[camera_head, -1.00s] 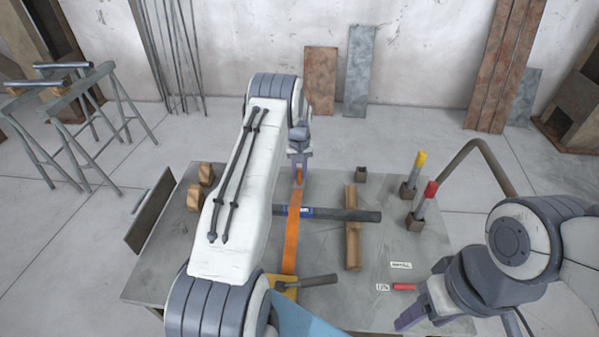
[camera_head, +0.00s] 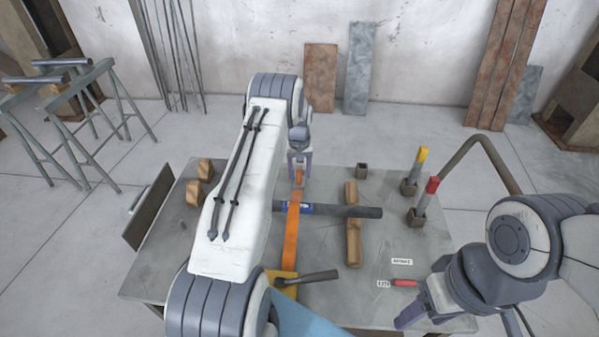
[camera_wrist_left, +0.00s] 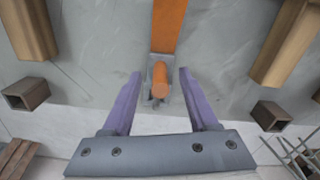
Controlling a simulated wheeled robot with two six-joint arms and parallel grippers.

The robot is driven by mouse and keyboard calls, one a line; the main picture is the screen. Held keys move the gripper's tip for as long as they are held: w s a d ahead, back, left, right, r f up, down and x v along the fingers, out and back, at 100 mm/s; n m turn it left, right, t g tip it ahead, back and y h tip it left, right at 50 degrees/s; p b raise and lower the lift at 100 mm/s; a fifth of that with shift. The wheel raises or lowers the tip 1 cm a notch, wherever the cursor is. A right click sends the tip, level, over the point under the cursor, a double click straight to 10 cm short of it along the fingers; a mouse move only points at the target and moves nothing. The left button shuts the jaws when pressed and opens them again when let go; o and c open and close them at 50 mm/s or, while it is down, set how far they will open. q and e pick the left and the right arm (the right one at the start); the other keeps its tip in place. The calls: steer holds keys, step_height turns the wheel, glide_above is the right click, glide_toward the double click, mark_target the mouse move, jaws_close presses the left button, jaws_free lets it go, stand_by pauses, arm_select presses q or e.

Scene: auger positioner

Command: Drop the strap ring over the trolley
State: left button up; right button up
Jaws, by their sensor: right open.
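An orange strap (camera_head: 291,235) runs over a dark bar with a blue band (camera_head: 350,211) on the table. Its far end is by my left gripper (camera_head: 299,178). In the left wrist view an orange cylindrical end (camera_wrist_left: 160,80) on a small grey plate is between the purple fingers of my left gripper (camera_wrist_left: 160,82), with gaps on both sides. The strap (camera_wrist_left: 168,25) leads away from it. I cannot tell for certain which piece is the ring or the trolley. My right gripper (camera_head: 420,303) is open and empty at the table's front right.
A wooden beam (camera_head: 353,235) lies across the table. A yellow piece (camera_head: 284,276) with a dark handle (camera_head: 318,277) lies in front. Wooden blocks (camera_head: 199,180) stand at left, partly beside my arm.

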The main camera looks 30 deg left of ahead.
arm_select(q)
steer(key=shift+r, duration=0.1)
step_height(320, 180, up, 10)
steer(key=shift+r+b, duration=0.15)
steer(key=shift+b, duration=0.6)
steer(key=s+d+r+m, duration=0.3)
steer(key=s+d+r, duration=0.15)
steer(key=d, duration=0.65)
steer(key=s+d+r+m, duration=0.3)
steer(key=d+r, duration=0.3)
steer(key=d, duration=0.5)
steer(key=s+d+r+m, duration=0.3)
steer(key=s+d, duration=0.5)
steer(key=s, duration=0.1)
steer(key=s+d+m, duration=0.1)
steer(key=s+m, duration=0.2)
steer(key=s, duration=0.7)
steer(key=s+d+m+h, duration=0.1)
steer(key=s+d+m, duration=0.1)
steer(key=s, duration=0.8)
steer(key=shift+s+d+f+m, duration=0.25)
steer(key=shift+s+m, duration=0.15)
steer(key=shift+m, duration=0.1)
